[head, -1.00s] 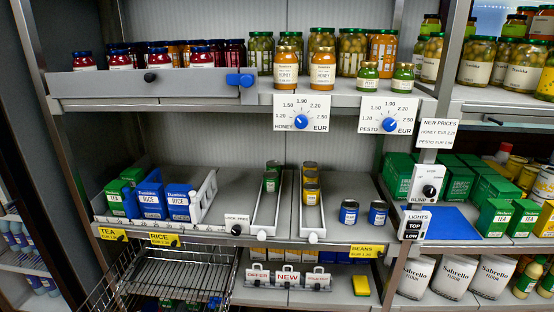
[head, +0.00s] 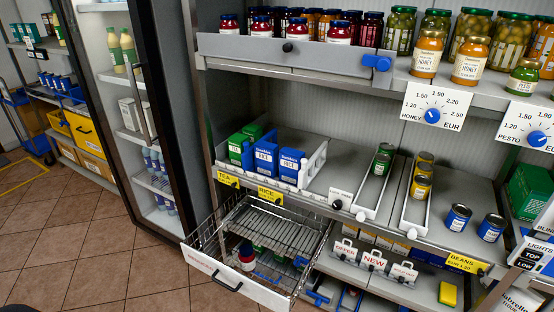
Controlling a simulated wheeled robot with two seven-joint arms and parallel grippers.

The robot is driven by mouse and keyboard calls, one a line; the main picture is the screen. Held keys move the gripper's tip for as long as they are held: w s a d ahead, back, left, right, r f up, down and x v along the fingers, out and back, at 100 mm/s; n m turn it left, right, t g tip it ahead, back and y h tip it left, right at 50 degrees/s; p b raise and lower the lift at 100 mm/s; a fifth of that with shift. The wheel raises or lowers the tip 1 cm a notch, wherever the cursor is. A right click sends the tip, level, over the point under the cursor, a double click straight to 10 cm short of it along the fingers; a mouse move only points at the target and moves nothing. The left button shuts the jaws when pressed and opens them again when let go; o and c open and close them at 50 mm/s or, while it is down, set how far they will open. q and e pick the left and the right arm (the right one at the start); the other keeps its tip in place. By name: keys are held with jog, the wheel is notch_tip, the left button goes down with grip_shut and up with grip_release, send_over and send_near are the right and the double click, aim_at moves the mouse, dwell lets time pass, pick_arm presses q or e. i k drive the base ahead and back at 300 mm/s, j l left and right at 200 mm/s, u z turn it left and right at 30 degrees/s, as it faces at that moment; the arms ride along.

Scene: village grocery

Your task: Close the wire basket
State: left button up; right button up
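The wire basket (head: 283,224) is a pull-out drawer below the tea and rice shelf. It stands pulled out toward me, past the shelf front. Its white front panel (head: 256,296) carries a dark bar handle (head: 226,281) and faces the lower left. Through and beside its wires I see a red-capped jar (head: 246,256) and some green items; whether they are in the basket or below it I cannot tell. Neither of my grippers shows in the head view.
A glass-door fridge (head: 140,120) stands to the left of the shelves. The tiled floor (head: 90,235) in front of the fridge and left of the basket is clear.

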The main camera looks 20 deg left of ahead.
aim_at(231, 279)
jog(key=u, duration=1.2)
